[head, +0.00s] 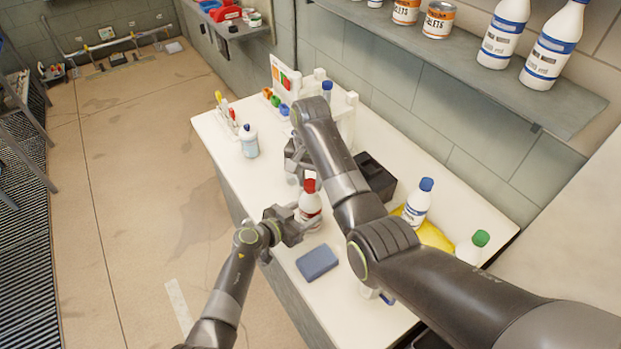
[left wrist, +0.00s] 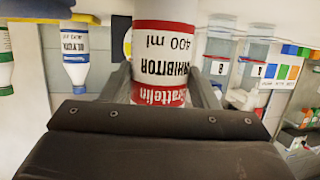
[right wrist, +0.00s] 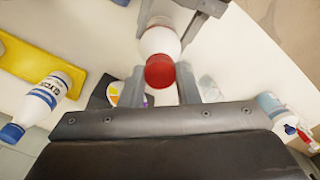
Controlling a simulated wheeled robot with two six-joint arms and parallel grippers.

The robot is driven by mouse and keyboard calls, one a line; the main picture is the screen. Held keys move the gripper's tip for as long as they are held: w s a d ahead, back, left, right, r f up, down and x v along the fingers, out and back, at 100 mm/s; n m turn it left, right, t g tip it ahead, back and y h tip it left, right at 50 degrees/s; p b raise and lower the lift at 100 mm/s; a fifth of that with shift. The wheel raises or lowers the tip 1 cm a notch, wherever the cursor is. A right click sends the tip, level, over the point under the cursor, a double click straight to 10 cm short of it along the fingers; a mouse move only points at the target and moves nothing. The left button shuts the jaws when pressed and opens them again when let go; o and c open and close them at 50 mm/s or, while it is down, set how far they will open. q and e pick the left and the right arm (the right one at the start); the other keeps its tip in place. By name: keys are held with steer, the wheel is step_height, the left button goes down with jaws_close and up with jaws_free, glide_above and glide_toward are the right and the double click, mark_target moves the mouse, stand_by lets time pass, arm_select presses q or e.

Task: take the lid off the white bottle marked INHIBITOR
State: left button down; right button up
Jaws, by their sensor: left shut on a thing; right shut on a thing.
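The white bottle marked INHIBITOR (head: 311,208), with red label bands, stands upright over the table. Its label shows upside down in the left wrist view (left wrist: 165,55). My left gripper (head: 292,225) is shut around the bottle's body from the left. The red lid (head: 310,185) is on top of the bottle; it also shows in the right wrist view (right wrist: 160,72). My right gripper (right wrist: 161,88) has its fingers on either side of the red lid and is shut on it. In the head view, my right arm partly hides that gripper. Whether the lid is loosened cannot be told.
A blue sponge (head: 317,262) lies in front of the bottle. A blue-capped bottle (head: 417,200), a yellow object (head: 433,236) and a green-capped bottle (head: 470,248) stand to the right. A black box (head: 376,176) is behind my right arm. A pale blue bottle (head: 249,142) stands at the left.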

steer(key=n, duration=0.5)
steer(key=shift+w, duration=0.1)
steer(key=n, duration=0.4)
steer(key=shift+r+n, duration=0.1)
steer(key=shift+n, duration=0.3)
steer(key=n, duration=0.4)
steer(key=shift+n, duration=0.3)
steer(key=n, duration=1.4)
arm_select(q)
steer(key=shift+s, duration=0.1)
arm_select(e)
steer(key=n, duration=0.4)
steer(key=shift+n, duration=0.4)
